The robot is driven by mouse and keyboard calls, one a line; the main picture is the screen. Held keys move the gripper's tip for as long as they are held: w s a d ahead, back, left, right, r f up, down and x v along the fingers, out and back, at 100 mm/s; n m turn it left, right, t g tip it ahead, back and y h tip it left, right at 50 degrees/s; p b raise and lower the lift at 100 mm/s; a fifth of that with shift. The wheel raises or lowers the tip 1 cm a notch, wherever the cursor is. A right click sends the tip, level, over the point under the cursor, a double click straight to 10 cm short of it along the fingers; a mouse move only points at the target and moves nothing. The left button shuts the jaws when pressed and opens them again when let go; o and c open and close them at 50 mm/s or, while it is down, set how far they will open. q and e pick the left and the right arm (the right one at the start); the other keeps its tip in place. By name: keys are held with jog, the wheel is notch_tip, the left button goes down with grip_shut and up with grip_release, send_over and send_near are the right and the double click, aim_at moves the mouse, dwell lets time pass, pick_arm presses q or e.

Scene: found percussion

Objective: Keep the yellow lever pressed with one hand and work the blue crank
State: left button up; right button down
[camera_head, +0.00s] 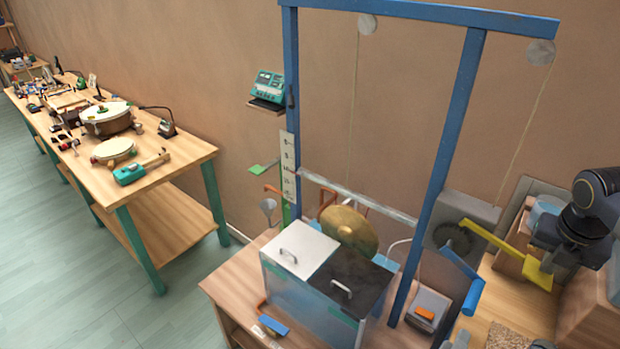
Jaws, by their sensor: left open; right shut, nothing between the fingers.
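The yellow lever (497,240) slopes down to the right to a wide yellow end plate (537,271), beside the grey box on the right of the bench. The blue crank (459,264) has a blue arm and a blue grip (473,297), and hangs down to the right below the dark toothed wheel. My dark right arm comes in from the right, and my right gripper (556,264) is close by the lever's end plate. Its fingers are small and partly hidden; whether they touch the plate I cannot tell. My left gripper is not in view.
A blue frame (449,150) with hanging cords stands over the bench. Under it are a clear tank (310,301) with white and black lids and a brass gong (349,231). A grey box (467,213) backs the crank. A long workbench (175,155) stands at left, with open floor before it.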

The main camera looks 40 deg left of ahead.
dwell(0.3)
jog(key=p+v, duration=0.2)
jog(key=shift+w+r, duration=0.25)
jog(key=shift+r, duration=0.15)
jog(key=shift+w+v, duration=0.2)
jog(key=shift+v, duration=0.7)
jog(key=shift+w+v, duration=0.25)
jog(key=shift+v, duration=0.6)
jog(key=shift+w+v, duration=0.2)
jog(key=shift+v, duration=0.7)
jog(key=shift+r, duration=0.15)
